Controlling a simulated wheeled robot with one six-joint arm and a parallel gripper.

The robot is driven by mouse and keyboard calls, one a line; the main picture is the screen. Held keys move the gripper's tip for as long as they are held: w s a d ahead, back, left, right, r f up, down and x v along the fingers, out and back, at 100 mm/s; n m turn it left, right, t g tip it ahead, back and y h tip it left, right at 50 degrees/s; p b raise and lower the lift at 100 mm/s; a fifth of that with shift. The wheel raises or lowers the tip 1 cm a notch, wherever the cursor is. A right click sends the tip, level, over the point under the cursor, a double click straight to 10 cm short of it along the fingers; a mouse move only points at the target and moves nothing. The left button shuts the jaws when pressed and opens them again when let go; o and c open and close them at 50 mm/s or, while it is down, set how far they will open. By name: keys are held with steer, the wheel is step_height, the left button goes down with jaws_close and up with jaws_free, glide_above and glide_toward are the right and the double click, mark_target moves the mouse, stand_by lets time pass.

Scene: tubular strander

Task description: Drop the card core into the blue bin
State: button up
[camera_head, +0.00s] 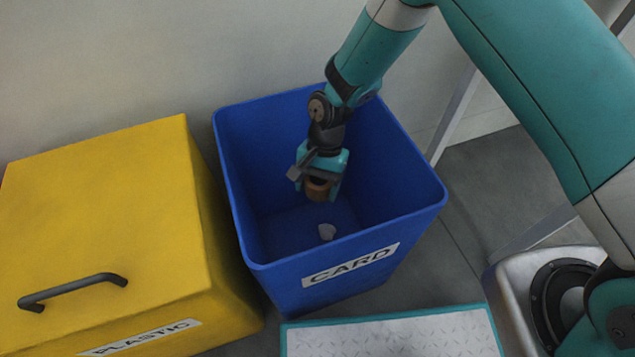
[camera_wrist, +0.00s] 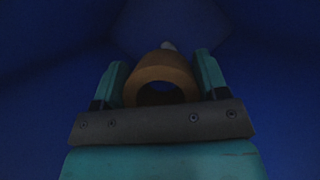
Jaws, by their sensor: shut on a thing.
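The card core (camera_head: 318,190) is a short brown ring, held in my gripper (camera_head: 320,188) inside the blue bin (camera_head: 262,185). In the wrist view the core (camera_wrist: 162,72) sits between the two teal fingers of my gripper (camera_wrist: 160,85), its round hole facing the camera. My gripper is shut on it. The bin is open at the top and bears a white CARD label. The core is below the bin's rim and above its floor. The bin's dark blue inside fills the wrist view (camera_wrist: 50,90).
A small pale scrap (camera_head: 327,231) lies on the bin's floor. A yellow bin (camera_head: 110,220) with a closed top, a dark handle and a PLASTIC label stands to the left. A wall is behind the bins. The blue bin's walls surround my gripper.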

step_height(320, 180, down, 15)
steer(key=b, duration=1.3)
steer(key=shift+f, duration=0.2)
steer(key=o, duration=1)
steer(key=shift+r, duration=0.1)
steer(key=p+v, duration=0.7)
steer(key=v, duration=1)
steer(key=shift+r+p, duration=0.2)
steer(key=shift+p, duration=0.2)
step_height(320, 180, up, 30)
steer(key=p, duration=2.9)
